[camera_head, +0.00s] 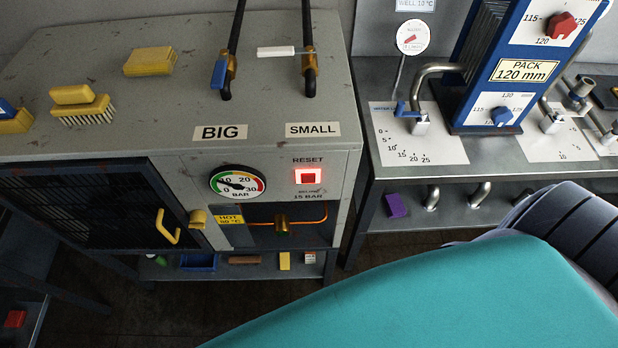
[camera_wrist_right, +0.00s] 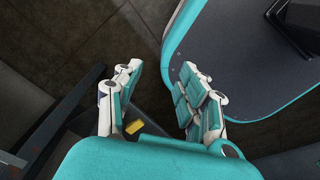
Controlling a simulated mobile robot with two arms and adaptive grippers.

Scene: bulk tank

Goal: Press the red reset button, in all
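The red reset button (camera_head: 308,178) sits in a lit white frame on the front of the grey cabinet (camera_head: 345,75), under the word RESET. Neither gripper shows in the head view, so the right gripper's distance from the button cannot be told.
A blue lever (camera_head: 219,74) and a white lever (camera_head: 275,52) stand on the cabinet top near yellow brushes (camera_head: 83,105). A yellow handle (camera_head: 166,228) projects from the dark mesh door. A steel bench (camera_head: 460,178) is at right. My teal arm covers the lower right.

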